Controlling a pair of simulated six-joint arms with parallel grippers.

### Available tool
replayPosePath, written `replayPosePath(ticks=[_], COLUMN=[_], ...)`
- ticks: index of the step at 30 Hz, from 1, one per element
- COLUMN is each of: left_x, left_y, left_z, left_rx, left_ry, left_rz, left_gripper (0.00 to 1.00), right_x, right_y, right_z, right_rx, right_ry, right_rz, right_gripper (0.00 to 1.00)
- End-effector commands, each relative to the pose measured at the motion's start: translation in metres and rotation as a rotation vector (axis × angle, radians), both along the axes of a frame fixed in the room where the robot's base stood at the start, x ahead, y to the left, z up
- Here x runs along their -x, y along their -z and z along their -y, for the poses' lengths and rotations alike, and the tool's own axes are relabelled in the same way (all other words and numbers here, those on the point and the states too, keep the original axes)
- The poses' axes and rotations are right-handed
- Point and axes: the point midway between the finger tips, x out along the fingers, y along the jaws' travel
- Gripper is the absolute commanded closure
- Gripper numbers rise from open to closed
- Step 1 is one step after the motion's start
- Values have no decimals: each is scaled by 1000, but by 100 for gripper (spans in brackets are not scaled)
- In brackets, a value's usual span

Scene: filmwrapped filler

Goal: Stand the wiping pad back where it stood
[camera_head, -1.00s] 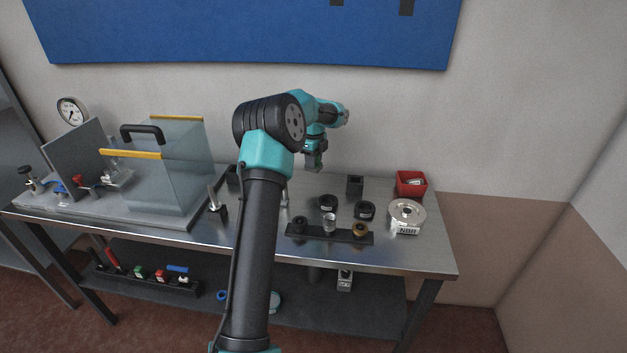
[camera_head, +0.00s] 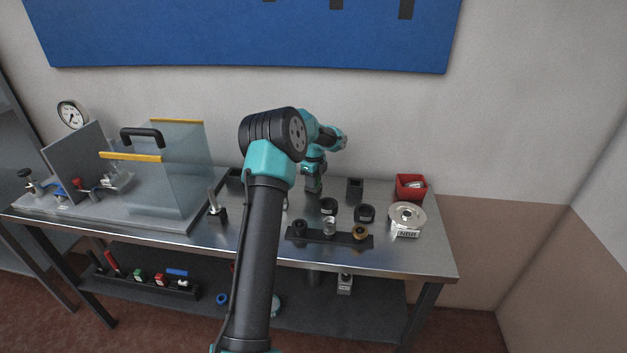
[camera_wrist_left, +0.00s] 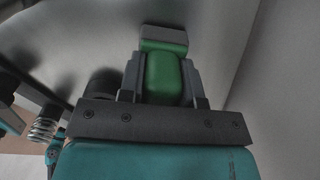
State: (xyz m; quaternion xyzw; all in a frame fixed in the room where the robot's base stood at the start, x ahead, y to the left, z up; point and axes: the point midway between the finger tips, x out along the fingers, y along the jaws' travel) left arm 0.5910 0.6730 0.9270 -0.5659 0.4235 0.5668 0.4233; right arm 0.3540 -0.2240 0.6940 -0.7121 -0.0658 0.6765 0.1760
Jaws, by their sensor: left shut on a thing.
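My left gripper (camera_head: 313,186) is low over the back middle of the steel bench, between two small dark holders. In the left wrist view the left gripper (camera_wrist_left: 165,78) is shut on the wiping pad (camera_wrist_left: 164,72). The pad has a green body between the fingers and a pale grey end beyond them. In the head view the pad is too small and too covered to make out clearly. Whether its end touches the bench cannot be told. My right gripper is not in view.
A dark square holder (camera_head: 354,189) stands right of the gripper; another (camera_head: 235,178) is at left, partly behind my arm. Black rings (camera_head: 364,212), a rack of small parts (camera_head: 338,238), a white reel (camera_head: 407,217) and a red bin (camera_head: 410,187) stand nearby. A clear guard (camera_head: 170,175) is at left.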

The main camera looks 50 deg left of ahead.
Motion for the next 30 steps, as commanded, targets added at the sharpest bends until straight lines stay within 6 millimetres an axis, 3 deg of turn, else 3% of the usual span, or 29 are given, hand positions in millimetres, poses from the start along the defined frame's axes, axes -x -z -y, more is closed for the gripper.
replayPosePath(ticks=[10,11,19,30], left_x=[0,0,0,0], left_y=[2,3,2,-4], left_z=[0,0,0,0], left_rx=[0,0,0,-2], left_ry=[0,0,0,0], left_rz=[1,1,1,2], left_gripper=[91,68,43,43], right_x=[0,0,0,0], right_y=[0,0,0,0], right_z=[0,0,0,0], right_rx=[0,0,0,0], right_ry=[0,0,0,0], right_rz=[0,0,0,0], right_gripper=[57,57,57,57])
